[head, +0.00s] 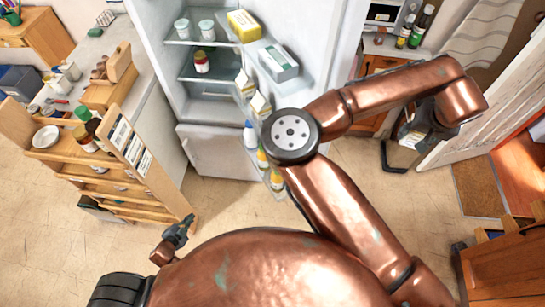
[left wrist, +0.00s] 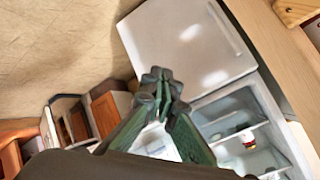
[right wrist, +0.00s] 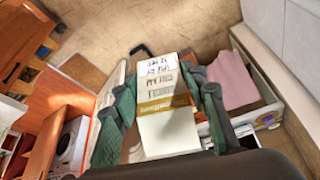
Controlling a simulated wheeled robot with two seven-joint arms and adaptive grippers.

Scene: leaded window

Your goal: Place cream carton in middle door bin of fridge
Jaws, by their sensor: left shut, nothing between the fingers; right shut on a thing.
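My right gripper (right wrist: 162,100) is shut on the cream carton (right wrist: 165,88), a white box with dark lettering and a yellow band. In the head view that gripper (head: 418,132) hangs at the right, well away from the fridge, and the carton is hard to make out there. The fridge (head: 205,130) stands open. Its door bins (head: 256,118) hold small cartons (head: 260,104) and bottles (head: 250,134); my right elbow partly hides them, so free room in the middle bin is unclear. My left gripper (head: 180,232) is shut and empty; it also shows in the left wrist view (left wrist: 160,88).
A wooden shelf unit (head: 110,170) with jars stands at the left. A yellow box (head: 243,25) and a grey-white box (head: 278,62) sit high by the fridge door. A pink cloth (right wrist: 235,80) lies below my right gripper. Open floor (head: 225,205) lies before the fridge.

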